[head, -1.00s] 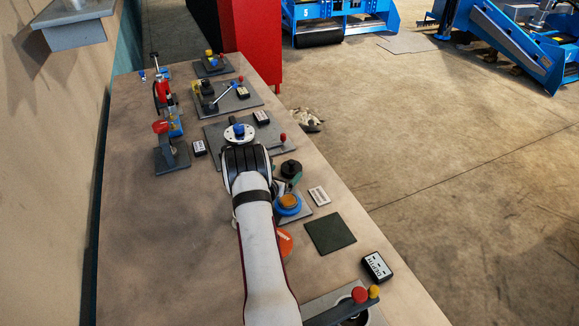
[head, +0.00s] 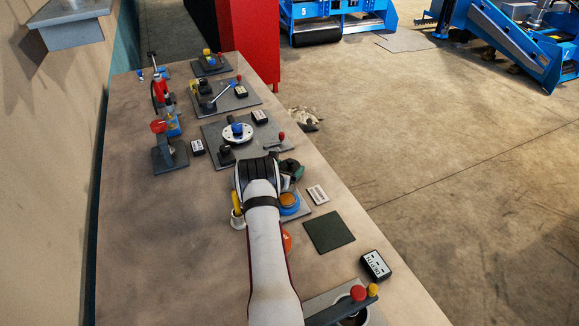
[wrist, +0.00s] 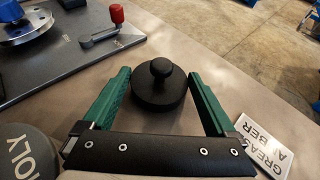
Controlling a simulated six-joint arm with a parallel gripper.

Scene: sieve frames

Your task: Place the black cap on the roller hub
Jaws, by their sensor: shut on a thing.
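The black cap (wrist: 158,92), a round disc with a small knob on top, sits between the green fingers of my gripper (wrist: 160,76) in the wrist view. The fingers close on its two sides. In the head view my gripper (head: 291,168) is over the right part of the bench and hides the cap. A silver round flange with a blue centre (head: 238,131), perhaps the roller hub, stands on a grey plate (head: 270,149) up and left of my gripper. Part of the flange shows at the wrist view's top left (wrist: 28,22).
A red-knobbed lever (head: 280,138) is on the plate's right side. A blue ring with an orange top (head: 289,202) is close below my gripper. A label card (head: 318,195) and dark mat (head: 330,232) lie at right. A dark MOLY lid (wrist: 25,150) is at the wrist view's lower left.

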